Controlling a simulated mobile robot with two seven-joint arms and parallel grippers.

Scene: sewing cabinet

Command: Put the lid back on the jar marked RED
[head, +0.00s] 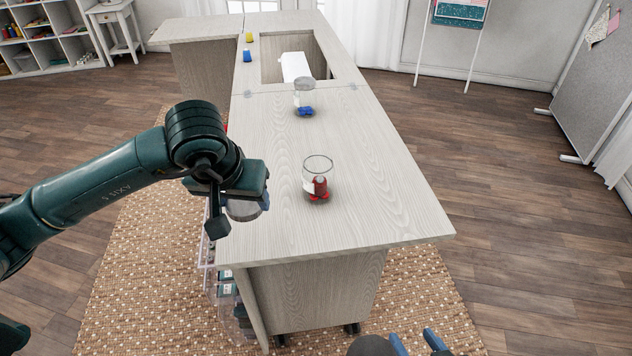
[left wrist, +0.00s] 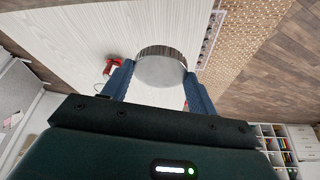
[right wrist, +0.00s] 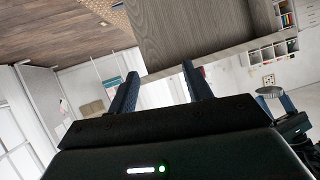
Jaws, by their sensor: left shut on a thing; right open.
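A clear open jar (head: 311,169) with red contents stands upright on the pale wood cabinet top (head: 360,215). Its label is too small to read. My left gripper (head: 243,200) is shut on a round metallic lid (left wrist: 160,68), held left of the jar near the cabinet's left edge; the lid (head: 243,211) shows partly under the gripper in the head view. Red contents (left wrist: 115,61) show beyond one finger in the left wrist view. My right gripper (head: 415,345) is open and empty, low at the head view's bottom edge, off the cabinet's near end.
A second jar (head: 304,86) with blue contents stands farther back and appears lidded. Behind it is a rectangular opening with a white object (head: 295,66). Small yellow (head: 249,37) and blue (head: 247,56) items lie at the far left. The top around the red jar is clear.

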